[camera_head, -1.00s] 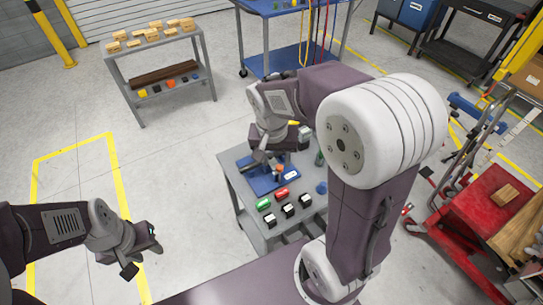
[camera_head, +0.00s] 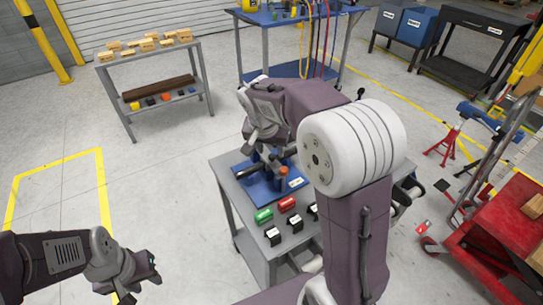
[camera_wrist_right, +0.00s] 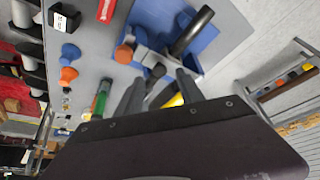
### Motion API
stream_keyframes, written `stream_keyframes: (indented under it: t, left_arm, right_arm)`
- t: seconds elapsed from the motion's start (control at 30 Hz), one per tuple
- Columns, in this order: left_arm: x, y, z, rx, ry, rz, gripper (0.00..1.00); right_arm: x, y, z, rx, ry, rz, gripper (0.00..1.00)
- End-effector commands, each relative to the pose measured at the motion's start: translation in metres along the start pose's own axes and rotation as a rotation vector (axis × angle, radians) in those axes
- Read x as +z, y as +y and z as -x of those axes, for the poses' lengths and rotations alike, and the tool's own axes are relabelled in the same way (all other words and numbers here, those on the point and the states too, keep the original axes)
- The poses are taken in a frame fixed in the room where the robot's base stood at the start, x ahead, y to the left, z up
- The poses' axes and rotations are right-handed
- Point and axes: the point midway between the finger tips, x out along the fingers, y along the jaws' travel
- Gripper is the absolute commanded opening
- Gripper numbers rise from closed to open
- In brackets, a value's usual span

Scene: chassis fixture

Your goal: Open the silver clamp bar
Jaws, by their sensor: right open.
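A blue fixture (camera_head: 260,190) sits on a grey cart top. In the right wrist view it is a blue block (camera_wrist_right: 203,45) with a black cylindrical handle (camera_wrist_right: 192,31) and an orange knob (camera_wrist_right: 124,53). The silver clamp bar is hard to pick out; a short grey piece at the handle's lower end may be part of it. My right gripper (camera_head: 262,153) is over the fixture, its two grey fingers apart (camera_wrist_right: 160,80) and nothing visibly gripped; contact cannot be told. My left gripper (camera_head: 143,282) is open and empty over the floor, left of the cart.
A shelf with boxes (camera_head: 128,75) stands behind left, a red cart (camera_head: 497,225) at right. Floor left of the cart is clear.

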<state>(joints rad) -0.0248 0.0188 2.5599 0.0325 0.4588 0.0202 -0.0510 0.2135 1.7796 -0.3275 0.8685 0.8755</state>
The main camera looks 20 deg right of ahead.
Motion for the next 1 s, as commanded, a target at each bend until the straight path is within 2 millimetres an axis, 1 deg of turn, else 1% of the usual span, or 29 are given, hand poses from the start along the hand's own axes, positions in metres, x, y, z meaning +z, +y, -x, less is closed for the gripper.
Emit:
stream_keyframes:
  t: [0.03, 0.1, 0.2, 0.3, 0.5, 0.57, 0.6, 0.67, 1.0]
  left_arm:
    - [0.0, 0.0, -0.004, 0.0, 0.0, 0.0, 0.36]
    - [0.001, 0.0, -0.005, 0.0, 0.0, 0.0, 0.36]
    - [0.001, 0.0, -0.007, 0.0, 0.0, 0.0, 0.36]
    - [0.001, 0.0, -0.007, 0.0, 0.0, 0.0, 0.36]
    - [0.001, 0.0, -0.006, 0.0, 0.0, 0.0, 0.36]
    - [0.001, 0.0, -0.006, 0.0, 0.0, 0.0, 0.36]
    - [0.001, 0.0, -0.006, 0.0, 0.0, 0.0, 0.36]
    - [0.001, 0.0, -0.006, 0.0, 0.0, 0.0, 0.36]
    - [0.001, 0.0, -0.006, 0.0, 0.0, 0.0, 0.36]
  right_arm:
    - [0.002, 0.001, -0.012, 0.003, -0.003, 0.0, 0.45]
    - [0.001, 0.001, -0.022, 0.002, -0.002, 0.0, 0.45]
    - [0.0, 0.0, -0.031, 0.001, 0.0, 0.0, 0.45]
    - [0.0, 0.0, -0.034, 0.0, 0.001, 0.0, 0.45]
    - [0.0, 0.0, -0.034, 0.0, 0.001, 0.0, 0.45]
    - [0.0, 0.0, -0.034, 0.0, 0.001, 0.0, 0.28]
    - [0.0, 0.0, -0.034, 0.0, 0.001, 0.0, 0.17]
    - [0.0, 0.0, -0.034, 0.0, 0.001, 0.0, 0.0]
    - [0.0, 0.0, -0.034, 0.0, 0.0, 0.001, 0.0]
